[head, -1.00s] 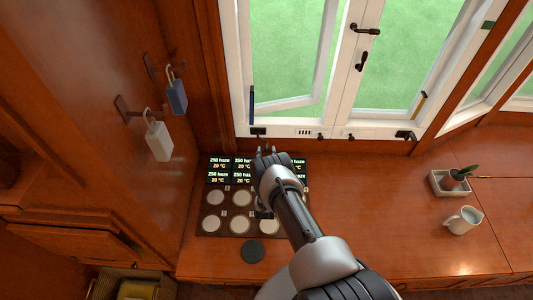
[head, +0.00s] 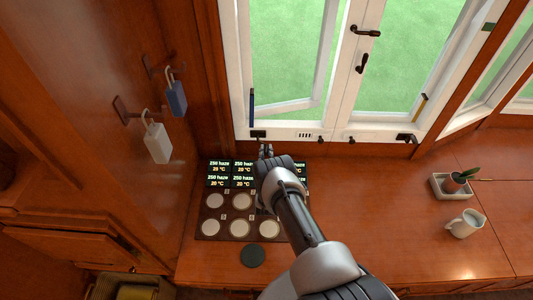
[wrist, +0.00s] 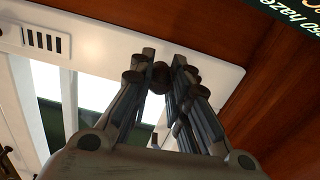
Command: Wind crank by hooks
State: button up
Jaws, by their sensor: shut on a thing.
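My gripper (head: 266,152) is at the foot of the white window frame, by a dark crank fitting (head: 258,134) at the frame's lower left. In the wrist view my gripper (wrist: 163,62) is shut on a dark, rounded piece (wrist: 160,76), seemingly the crank's knob; the fingers hide most of it. The hooks are on the wooden wall at left: one hook (head: 151,66) carries a blue padlock (head: 176,98), the other hook (head: 121,108) a white padlock (head: 157,143). Another dark crank (head: 407,138) is at the frame's lower right.
A panel (head: 228,211) with lit labels and several round pale discs lies under my arm. A dark round coaster (head: 253,256) is in front of it. An open casement (head: 322,70) is above.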

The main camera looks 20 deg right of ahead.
grip_shut()
jog(key=shift+d+r+n, duration=0.1)
jog(key=shift+n, duration=0.2)
